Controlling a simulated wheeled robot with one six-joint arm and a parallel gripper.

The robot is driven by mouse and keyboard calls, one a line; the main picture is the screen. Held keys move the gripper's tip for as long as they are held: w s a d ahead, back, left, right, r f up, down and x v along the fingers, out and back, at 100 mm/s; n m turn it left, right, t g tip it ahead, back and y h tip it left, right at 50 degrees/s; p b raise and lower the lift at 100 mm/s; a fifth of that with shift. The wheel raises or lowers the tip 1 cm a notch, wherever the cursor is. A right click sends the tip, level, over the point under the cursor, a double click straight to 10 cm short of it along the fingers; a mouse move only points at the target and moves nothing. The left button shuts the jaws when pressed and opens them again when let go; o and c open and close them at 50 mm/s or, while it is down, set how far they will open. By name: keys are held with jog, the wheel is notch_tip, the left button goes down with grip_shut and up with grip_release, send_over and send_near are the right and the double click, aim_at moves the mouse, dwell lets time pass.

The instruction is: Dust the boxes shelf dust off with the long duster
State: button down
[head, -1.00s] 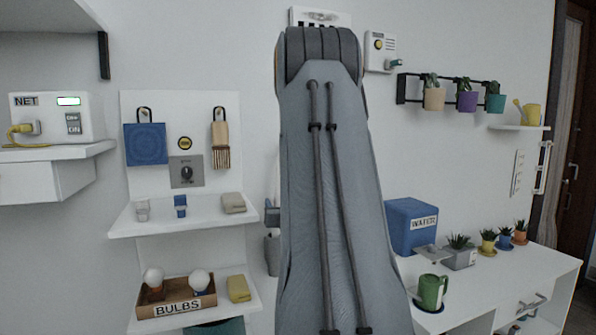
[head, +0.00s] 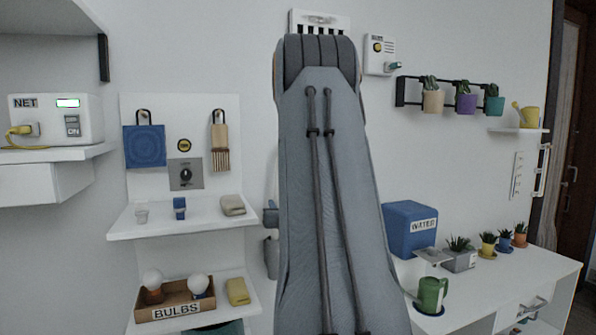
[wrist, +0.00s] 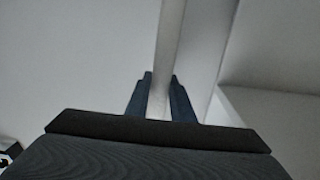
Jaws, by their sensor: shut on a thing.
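In the wrist view, my gripper (wrist: 158,92) is shut on a pale, straight handle (wrist: 170,30), which I take to be the long duster's. The handle runs up and out of the top of the picture between the dark fingers. The duster's head is not seen in either view. In the head view my arm fills the middle, and the gripper and duster do not show. No dust and no shelf of boxes can be made out. A high shelf (head: 50,15) at the upper left shows only its underside.
A net box (head: 55,120) stands on the left shelf. A small two-tier shelf unit (head: 180,228) holds a bulbs crate (head: 200,304) and sponges. A blue water box (head: 405,232), a green mug (head: 430,293) and potted plants stand on the right desk. Pale surfaces lie near my gripper.

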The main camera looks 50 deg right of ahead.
dwell(0.4)
jog(key=shift+r+p, duration=4.2)
jog(key=shift+r, duration=4.35)
